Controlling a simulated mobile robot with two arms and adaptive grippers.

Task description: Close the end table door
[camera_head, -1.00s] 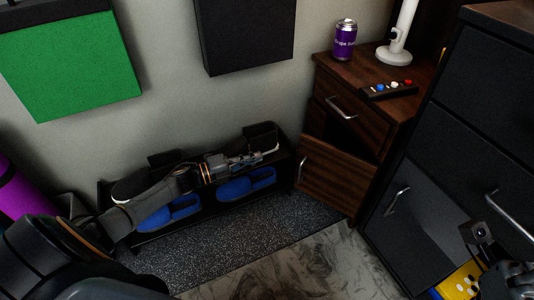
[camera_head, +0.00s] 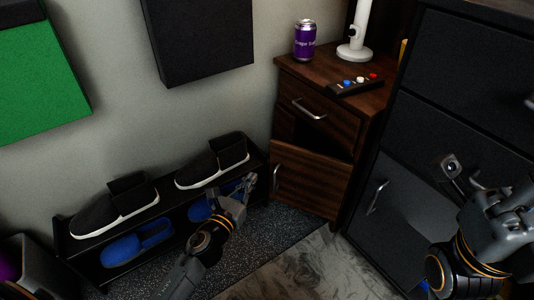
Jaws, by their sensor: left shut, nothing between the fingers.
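The wooden end table (camera_head: 345,78) stands against the wall, right of the shoe rack. Its lower door (camera_head: 312,182) is ajar, with a dark gap above it and a metal handle (camera_head: 276,178) at its left edge. My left gripper (camera_head: 241,187) is shut and empty, left of the door handle and in front of the shoe rack; it looks apart from the door. My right gripper (camera_head: 462,172) is at the right, in front of the dark cabinet; whether its fingers are open is unclear.
A purple can (camera_head: 305,40), a white lamp stand (camera_head: 357,40) and a remote (camera_head: 355,85) are on the tabletop. The shoe rack (camera_head: 185,218) holds black and blue shoes. A dark cabinet (camera_head: 455,85) stands close on the right. Floor before the door is clear.

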